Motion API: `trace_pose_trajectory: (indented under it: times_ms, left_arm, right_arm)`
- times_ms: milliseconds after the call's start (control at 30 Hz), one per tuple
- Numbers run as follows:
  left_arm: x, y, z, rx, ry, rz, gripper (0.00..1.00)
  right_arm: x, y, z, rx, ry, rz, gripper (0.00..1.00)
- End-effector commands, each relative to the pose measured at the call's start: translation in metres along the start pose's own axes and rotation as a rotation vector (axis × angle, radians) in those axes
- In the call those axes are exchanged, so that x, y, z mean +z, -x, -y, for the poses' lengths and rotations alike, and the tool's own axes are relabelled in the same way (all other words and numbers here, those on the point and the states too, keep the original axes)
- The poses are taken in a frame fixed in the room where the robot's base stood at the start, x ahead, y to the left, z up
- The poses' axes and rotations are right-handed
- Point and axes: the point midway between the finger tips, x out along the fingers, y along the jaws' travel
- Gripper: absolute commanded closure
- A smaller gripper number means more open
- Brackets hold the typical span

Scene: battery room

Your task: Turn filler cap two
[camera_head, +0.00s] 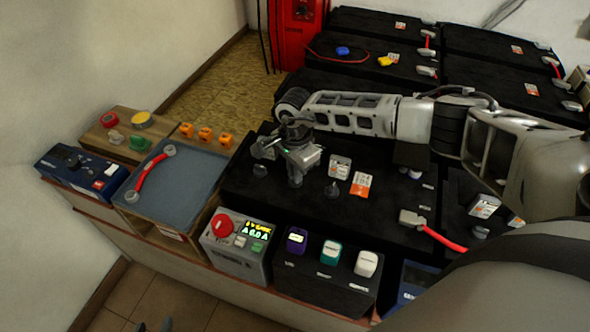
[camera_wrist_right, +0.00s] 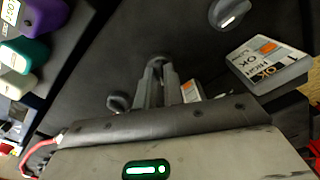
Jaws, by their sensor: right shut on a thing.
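A row of grey filler caps sits on the black battery top (camera_head: 235,180). One cap (camera_head: 260,170) is left of my right gripper and another cap (camera_head: 331,190) is right of it. My right gripper (camera_head: 295,182) reaches down between them, shut on the middle cap, which its fingers mostly hide. In the right wrist view the fingers (camera_wrist_right: 156,72) come together over that spot, with one neighbouring cap (camera_wrist_right: 118,102) at lower left and one (camera_wrist_right: 230,12) at upper right. My left gripper (camera_head: 153,326) shows only its two separated fingertips at the bottom edge, empty, away from the battery.
A small tag (camera_head: 340,167) and an orange-white label (camera_head: 361,184) are close to the right-hand cap. In front are a grey box with a red knob (camera_head: 222,224) and a black box with coloured plugs (camera_head: 330,280). A blue-grey tray (camera_head: 185,185) holds a red cable.

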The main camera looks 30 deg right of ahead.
Motion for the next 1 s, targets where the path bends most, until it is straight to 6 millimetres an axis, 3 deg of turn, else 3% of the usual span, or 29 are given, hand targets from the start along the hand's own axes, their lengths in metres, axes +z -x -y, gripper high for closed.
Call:
trace_pose_trajectory:
  times_ms: [367,1000]
  left_arm:
    - [0.0012,-0.0013,0.0006,0.001,-0.004,-0.002,0.64]
    - [0.0034,-0.0034,-0.0003,0.005,-0.005,-0.001,0.64]
  right_arm:
    - [0.0002,-0.0001,0.0001,0.0,-0.136,0.001,1.0]
    - [0.0003,0.0007,0.0003,0.0,-0.717,0.002,1.0]
